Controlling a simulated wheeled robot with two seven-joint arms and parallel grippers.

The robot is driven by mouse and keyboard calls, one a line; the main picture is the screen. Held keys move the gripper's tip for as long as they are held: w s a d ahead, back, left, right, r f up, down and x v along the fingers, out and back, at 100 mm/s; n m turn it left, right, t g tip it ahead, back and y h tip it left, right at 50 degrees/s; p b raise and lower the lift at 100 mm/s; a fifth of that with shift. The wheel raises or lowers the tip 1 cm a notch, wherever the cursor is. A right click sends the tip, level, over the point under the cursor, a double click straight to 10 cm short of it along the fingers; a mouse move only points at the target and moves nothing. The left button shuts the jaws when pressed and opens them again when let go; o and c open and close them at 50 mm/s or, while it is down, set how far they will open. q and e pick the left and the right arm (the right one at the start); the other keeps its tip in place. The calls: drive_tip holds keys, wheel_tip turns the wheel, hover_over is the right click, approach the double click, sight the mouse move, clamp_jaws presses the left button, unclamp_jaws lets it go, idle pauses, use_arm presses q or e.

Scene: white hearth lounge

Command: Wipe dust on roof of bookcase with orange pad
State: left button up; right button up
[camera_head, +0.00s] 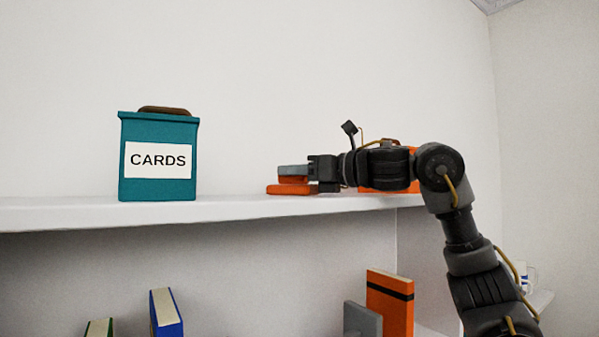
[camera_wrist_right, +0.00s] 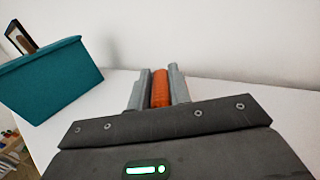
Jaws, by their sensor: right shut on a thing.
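The white bookcase roof (camera_head: 240,206) runs across the head view, and it also shows in the right wrist view (camera_wrist_right: 235,105). My right gripper (camera_head: 293,171) is low over the roof, to the right of the teal box. It is shut on the orange pad (camera_head: 291,189), whose orange handle shows between the fingers in the right wrist view (camera_wrist_right: 160,88). The pad's flat base appears to rest on the roof near the front edge. I cannot make out any dust on the roof. My left gripper is in neither view.
A teal box labelled CARDS (camera_head: 158,157) stands on the roof at the left. An orange object (camera_head: 388,188) is partly hidden behind my right arm. Books, one orange (camera_head: 392,303) and one blue (camera_head: 166,315), stand below. The roof between box and pad is clear.

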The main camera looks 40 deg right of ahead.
drive_tip(key=shift+w+a+r, duration=0.1)
drive_tip(key=shift+w+a, duration=0.1)
drive_tip(key=shift+a, duration=1.35)
drive_tip(key=shift+s, duration=0.1)
drive_tip(key=shift+a+f, duration=0.2)
drive_tip(key=shift+a, duration=1.55)
drive_tip(key=shift+a, duration=0.1)
drive_tip(key=shift+a, duration=0.5)
drive_tip(key=shift+w+a, duration=0.25)
drive_tip(key=shift+a, duration=1)
